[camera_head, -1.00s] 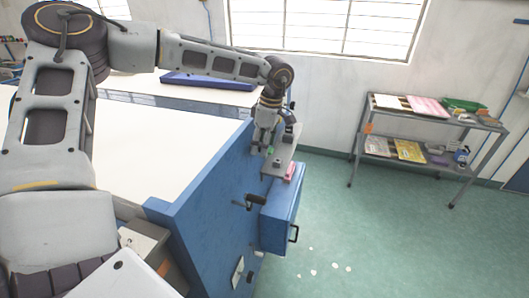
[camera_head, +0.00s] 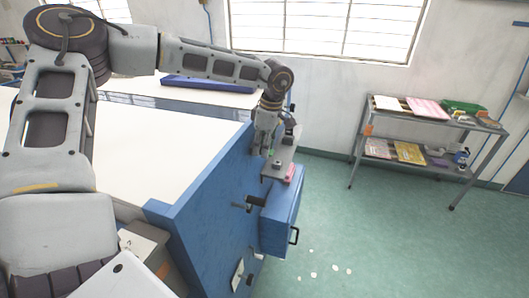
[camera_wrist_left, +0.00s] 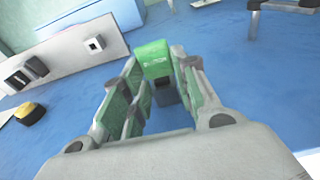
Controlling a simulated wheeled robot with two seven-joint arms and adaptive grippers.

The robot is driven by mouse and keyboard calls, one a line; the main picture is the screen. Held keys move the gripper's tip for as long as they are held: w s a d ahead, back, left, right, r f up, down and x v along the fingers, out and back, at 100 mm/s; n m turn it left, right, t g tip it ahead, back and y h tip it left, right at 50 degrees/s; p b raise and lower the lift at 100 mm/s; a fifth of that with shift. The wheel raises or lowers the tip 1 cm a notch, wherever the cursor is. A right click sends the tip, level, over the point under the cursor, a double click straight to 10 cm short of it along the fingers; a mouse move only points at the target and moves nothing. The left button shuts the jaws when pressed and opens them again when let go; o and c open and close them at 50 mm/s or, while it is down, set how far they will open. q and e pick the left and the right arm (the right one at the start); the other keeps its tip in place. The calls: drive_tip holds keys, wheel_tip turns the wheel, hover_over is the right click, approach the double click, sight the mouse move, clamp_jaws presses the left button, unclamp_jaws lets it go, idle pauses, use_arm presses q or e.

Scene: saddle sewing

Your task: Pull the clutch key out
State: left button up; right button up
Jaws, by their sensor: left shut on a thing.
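The clutch key appears as a green block with small pale lettering (camera_wrist_left: 153,56) between my left fingertips in the left wrist view. My left gripper (camera_head: 265,147) is shut on it, beside the metal control plate (camera_head: 281,165) on the blue bench side. A dark part shows below the green block, between the fingers. The control plate also shows in the left wrist view (camera_wrist_left: 75,58), to the left of the key and apart from it. It carries a small square fitting (camera_wrist_left: 95,44) and a black switch (camera_wrist_left: 25,72). My right gripper is not in view.
The blue bench (camera_head: 195,195) with its white top fills the middle. A blue drawer box (camera_head: 281,220) juts out below the plate, with a dark handle (camera_head: 256,201) beside it. A grey shelf (camera_head: 430,130) stands at right. The green floor between is mostly clear.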

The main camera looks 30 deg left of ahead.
sight(273, 152)
use_arm(q)
drive_tip(key=shift+w+d+b, duration=0.25)
drive_tip(key=shift+d+b, duration=0.15)
drive_tip(key=shift+d, duration=0.5)
drive_tip(key=shift+w+d+b, duration=0.2)
drive_tip(key=shift+d+b, duration=0.15)
drive_tip(key=shift+d, duration=0.45)
drive_tip(key=shift+d, duration=0.15)
idle(0.7)
drive_tip(key=shift+w+d+b, duration=0.25)
drive_tip(key=shift+d+b, duration=0.05)
drive_tip(key=shift+d, duration=0.65)
drive_tip(key=shift+w+d+b, duration=0.2)
drive_tip(key=shift+d+b, duration=0.05)
drive_tip(key=shift+d, duration=0.7)
